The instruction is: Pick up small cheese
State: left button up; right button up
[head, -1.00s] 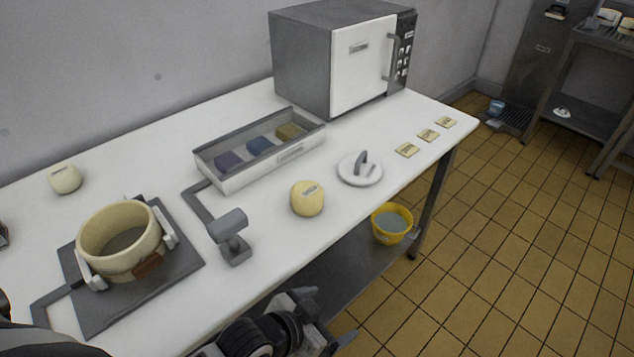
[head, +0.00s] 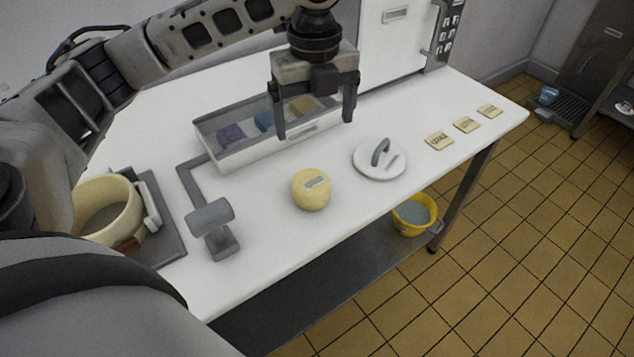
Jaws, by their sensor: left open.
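My right gripper is not in view.
A tray (head: 236,161) with coloured blocks lies behind the gripper. A cream pot (head: 108,207), microwave (head: 392,50), small labelled cards (head: 466,125) and a yellow bucket (head: 412,216) also show.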

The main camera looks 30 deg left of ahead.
aim_at(312, 180)
pick_arm(q)
notch_tip(312, 180, down, 10)
jog(key=shift+s+f+b, duration=0.1)
jog(key=shift+f+b, duration=0.1)
jog(key=shift+b, duration=0.15)
jog(key=f, duration=0.2)
jog(key=s+f, duration=0.1)
jog(key=f, duration=0.1)
jog(key=shift+f, duration=0.55)
jog(key=shift+w, duration=0.1)
jog(key=c, duration=1.2)
jog(key=shift+r, duration=0.1)
jog(key=shift+c, duration=0.2)
